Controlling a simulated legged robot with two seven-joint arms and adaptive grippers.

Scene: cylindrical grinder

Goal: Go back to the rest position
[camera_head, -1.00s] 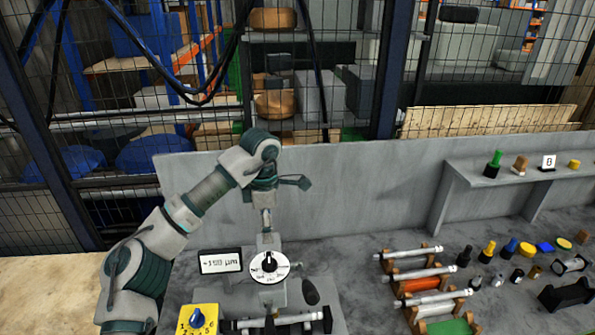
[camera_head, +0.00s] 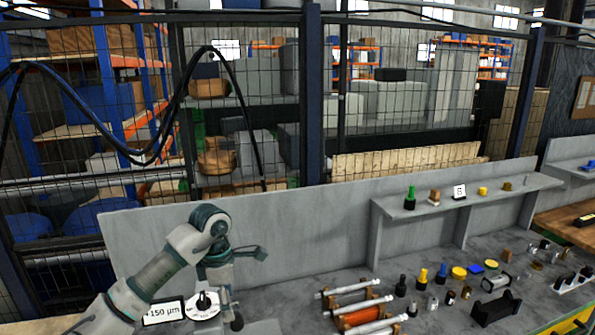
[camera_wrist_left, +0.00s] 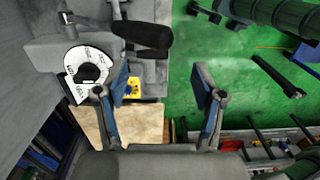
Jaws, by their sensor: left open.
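My left arm comes in from the lower left in the head view. Its gripper (camera_head: 220,282) hangs down over the grinder's white dial (camera_head: 203,304) and partly covers that area. In the left wrist view the two fingers of the gripper (camera_wrist_left: 160,98) stand wide apart with nothing between them. The white dial also shows in the wrist view (camera_wrist_left: 100,61), beside the left finger, next to a black lever (camera_wrist_left: 142,36). My right gripper is in neither view.
A display (camera_head: 163,312) reading 150 µm stands by the dial. Cylindrical shafts on orange supports (camera_head: 358,318) and several small parts lie on the grey bench to the right. A grey shelf (camera_head: 450,202) and a wire fence stand behind.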

